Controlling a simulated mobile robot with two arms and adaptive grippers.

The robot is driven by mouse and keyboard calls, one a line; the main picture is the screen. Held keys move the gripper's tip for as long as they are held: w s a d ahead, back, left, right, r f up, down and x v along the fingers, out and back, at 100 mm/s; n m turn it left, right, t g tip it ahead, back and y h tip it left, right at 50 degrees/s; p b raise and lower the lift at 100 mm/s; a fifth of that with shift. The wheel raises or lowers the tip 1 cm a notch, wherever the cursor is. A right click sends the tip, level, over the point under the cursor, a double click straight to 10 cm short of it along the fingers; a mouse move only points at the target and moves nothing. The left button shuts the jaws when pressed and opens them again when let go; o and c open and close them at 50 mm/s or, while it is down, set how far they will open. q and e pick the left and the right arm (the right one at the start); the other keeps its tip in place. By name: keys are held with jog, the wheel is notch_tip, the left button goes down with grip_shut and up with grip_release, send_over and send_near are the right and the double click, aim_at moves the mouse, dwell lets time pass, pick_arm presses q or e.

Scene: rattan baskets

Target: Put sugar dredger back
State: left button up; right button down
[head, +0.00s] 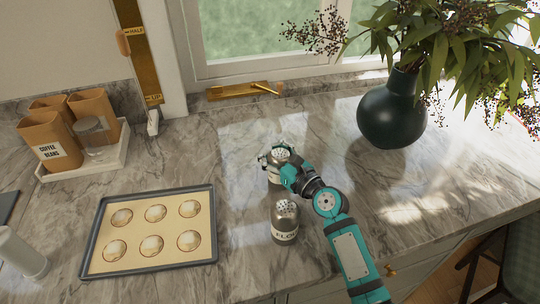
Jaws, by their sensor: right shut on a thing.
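My right gripper (277,163) is shut on a metal dredger (281,153) with a holed top, on the counter's middle near the back. The fingers cover most of its body, so its label is hidden and I cannot read whether it says sugar. It looks upright; I cannot tell whether its base touches the counter. A second dredger (285,223) stands upright in front of it, apart from it, with a partly visible label starting "FLO". My left gripper is not in view.
A baking tray (88,244) with several round pieces lies at left. A white tray (62,171) holds brown canisters and a glass jar at back left. A dark vase (391,112) with leafy branches stands at back right. The marble counter (240,135) around the dredgers is mostly clear.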

jog(key=shift+f, duration=0.35)
jog(key=shift+c, duration=2)
grip_release()
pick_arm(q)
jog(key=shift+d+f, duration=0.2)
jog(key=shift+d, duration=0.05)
pick_arm(e)
jog(key=shift+r, duration=0.1)
jog(key=shift+s+d, duration=0.1)
jog(key=shift+s, duration=0.05)
jog(key=v, duration=1.1)
jog(key=shift+s+d, duration=0.2)
jog(key=shift+s, duration=0.1)
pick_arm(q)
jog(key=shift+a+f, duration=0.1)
pick_arm(e)
jog(key=shift+r, duration=0.1)
